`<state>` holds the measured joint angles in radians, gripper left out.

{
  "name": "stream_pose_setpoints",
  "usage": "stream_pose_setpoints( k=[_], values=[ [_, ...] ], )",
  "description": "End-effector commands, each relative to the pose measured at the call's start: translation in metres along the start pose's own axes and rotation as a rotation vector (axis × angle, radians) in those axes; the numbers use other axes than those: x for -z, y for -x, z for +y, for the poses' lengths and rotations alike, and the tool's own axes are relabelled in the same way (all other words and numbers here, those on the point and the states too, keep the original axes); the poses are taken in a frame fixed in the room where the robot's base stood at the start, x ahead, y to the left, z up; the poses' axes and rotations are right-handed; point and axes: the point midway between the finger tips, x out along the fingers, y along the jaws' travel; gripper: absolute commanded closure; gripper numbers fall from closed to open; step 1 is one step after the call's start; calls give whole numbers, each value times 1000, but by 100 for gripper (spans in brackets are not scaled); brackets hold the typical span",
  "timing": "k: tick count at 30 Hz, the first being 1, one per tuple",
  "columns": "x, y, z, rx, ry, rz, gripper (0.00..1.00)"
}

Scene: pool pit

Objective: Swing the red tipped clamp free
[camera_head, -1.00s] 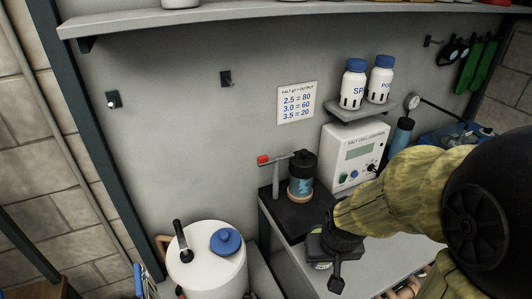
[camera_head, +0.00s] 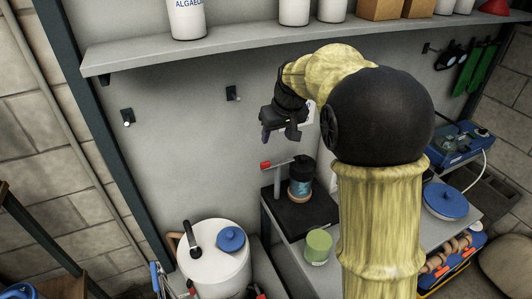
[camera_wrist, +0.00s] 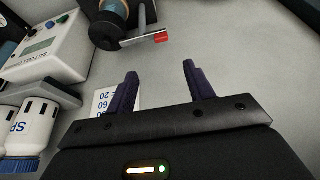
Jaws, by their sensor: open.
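The red-tipped clamp (camera_head: 278,164) is a grey bar with a red end, reaching left from the top of a dark cell with a blue label (camera_head: 300,188). It stands beside a thin grey post on a black base. The wrist view shows the clamp's red tip (camera_wrist: 160,37) and the dark cell (camera_wrist: 112,14) at the top. My gripper (camera_head: 279,138) is above the clamp, apart from it. In the wrist view my gripper (camera_wrist: 158,70) has its two purple fingers spread, with only wall between them and the red tip beyond.
The white control box (camera_wrist: 52,48), a white bottle (camera_wrist: 30,125) and the wall card (camera_wrist: 103,101) are close by in the wrist view. A shelf (camera_head: 215,48) with bottles runs overhead. The left wall is mostly clear.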

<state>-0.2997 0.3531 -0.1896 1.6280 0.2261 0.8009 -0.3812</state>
Motion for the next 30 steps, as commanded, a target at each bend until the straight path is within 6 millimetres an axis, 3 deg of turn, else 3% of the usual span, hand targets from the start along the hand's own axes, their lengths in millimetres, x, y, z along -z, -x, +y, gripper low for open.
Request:
stream_pose_setpoints(
  k=[11,16,30],
  values=[
    [6,2,-2,3,11,5,47],
    [6,-7,-2,3,9,1,47],
    [6,-82,-1,3,7,-1,47]
  ],
)
